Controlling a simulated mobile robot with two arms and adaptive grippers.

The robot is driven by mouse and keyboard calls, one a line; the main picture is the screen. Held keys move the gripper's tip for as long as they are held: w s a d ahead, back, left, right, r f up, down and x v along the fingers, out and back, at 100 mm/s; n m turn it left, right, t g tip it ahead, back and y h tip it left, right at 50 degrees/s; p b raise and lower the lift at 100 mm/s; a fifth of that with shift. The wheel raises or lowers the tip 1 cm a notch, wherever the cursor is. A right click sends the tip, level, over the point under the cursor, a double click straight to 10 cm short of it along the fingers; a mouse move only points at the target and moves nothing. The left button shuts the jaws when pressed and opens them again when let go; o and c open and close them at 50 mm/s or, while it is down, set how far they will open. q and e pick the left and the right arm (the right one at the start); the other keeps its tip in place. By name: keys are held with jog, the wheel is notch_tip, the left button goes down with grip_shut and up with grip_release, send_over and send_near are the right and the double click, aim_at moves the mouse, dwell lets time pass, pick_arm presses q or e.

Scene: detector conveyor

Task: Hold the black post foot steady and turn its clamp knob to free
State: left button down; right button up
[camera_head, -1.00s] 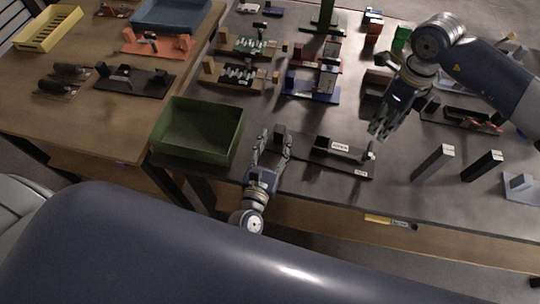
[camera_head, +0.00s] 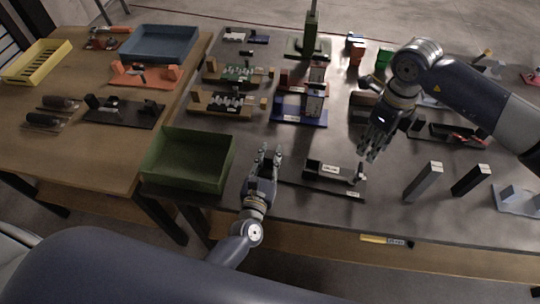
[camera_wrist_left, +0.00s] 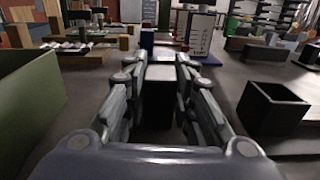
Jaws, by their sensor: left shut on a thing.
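The black post foot (camera_head: 325,172) lies near the front of the dark table, with white labels on its top and front edge. Its small upright clamp knob (camera_head: 361,171) is at the right end. My left gripper (camera_head: 269,150) is shut on a dark block (camera_wrist_left: 160,86) at the left of the post foot; I cannot tell if the block is joined to it. An open-topped black socket (camera_wrist_left: 272,106) stands to the right in the left wrist view. My right gripper (camera_head: 368,157) points down just above and behind the knob, fingers slightly apart, with nothing visible between them.
A green tray (camera_head: 233,160) stands left of my left gripper. A grey upright block (camera_head: 424,181) and a black one (camera_head: 471,180) stand at the right. Several fixtures, including a blue one (camera_head: 292,118), fill the table behind.

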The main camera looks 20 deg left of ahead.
aim_at(362, 169)
jog(key=shift+c, duration=0.5)
notch_tip(362, 169, down, 10)
jog(key=m, duration=1.1)
jog(key=shift+r+m, duration=0.1)
jog(key=shift+m, duration=0.2)
grip_shut()
